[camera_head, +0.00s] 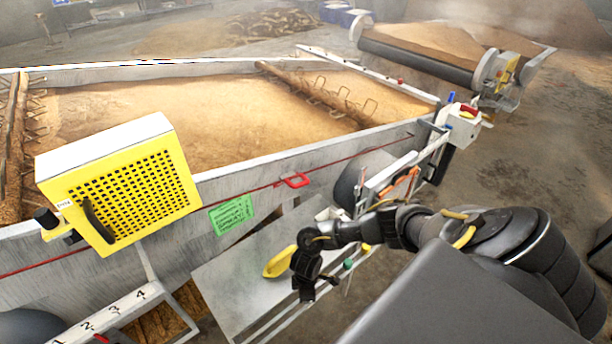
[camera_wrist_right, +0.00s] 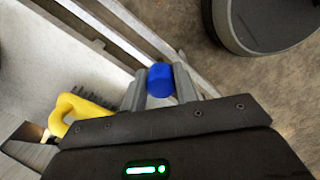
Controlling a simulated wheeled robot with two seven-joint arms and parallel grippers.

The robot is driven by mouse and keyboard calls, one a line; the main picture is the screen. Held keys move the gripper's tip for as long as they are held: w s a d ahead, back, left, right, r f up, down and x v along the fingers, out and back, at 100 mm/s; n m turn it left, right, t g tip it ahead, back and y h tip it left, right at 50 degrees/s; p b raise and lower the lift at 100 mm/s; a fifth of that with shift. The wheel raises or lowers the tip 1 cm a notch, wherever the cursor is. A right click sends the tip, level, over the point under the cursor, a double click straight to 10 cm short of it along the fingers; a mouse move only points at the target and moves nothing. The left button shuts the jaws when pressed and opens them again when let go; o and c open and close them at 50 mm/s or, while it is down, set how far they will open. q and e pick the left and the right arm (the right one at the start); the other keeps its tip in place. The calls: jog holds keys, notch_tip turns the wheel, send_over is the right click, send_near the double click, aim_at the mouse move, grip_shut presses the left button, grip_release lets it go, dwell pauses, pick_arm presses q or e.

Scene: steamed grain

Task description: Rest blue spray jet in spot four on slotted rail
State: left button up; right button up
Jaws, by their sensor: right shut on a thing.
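My right gripper (camera_head: 316,288) hangs over the grey side shelf beside the trough. In the right wrist view my right gripper (camera_wrist_right: 158,88) is shut on the blue spray jet (camera_wrist_right: 160,80), whose rounded blue end shows between the fingers. The jet's lower part is hidden there, and the gripper hides it in the head view. The slotted rail (camera_head: 128,306), white with numbers 1 to 4, is at the lower left of the head view, apart from and left of my right gripper. Spot four (camera_head: 141,294) is at its right end. My left gripper is not in view.
A yellow-handled brush (camera_head: 278,262) lies on the grey shelf (camera_head: 235,285) beside my right gripper; it also shows in the wrist view (camera_wrist_right: 75,110). A yellow perforated box (camera_head: 128,195) juts from the trough wall (camera_head: 330,158) above the rail. Orange-handled tools (camera_head: 402,184) stand behind my right arm.

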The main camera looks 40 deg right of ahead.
jog(key=shift+f+b, duration=0.6)
jog(key=shift+b, duration=0.1)
jog(key=shift+f, duration=0.7)
jog(key=o, duration=1)
jog(key=shift+o, duration=0.2)
notch_tip(320, 180, up, 11)
jog(key=shift+f+p, duration=0.15)
jog(key=shift+p, duration=0.85)
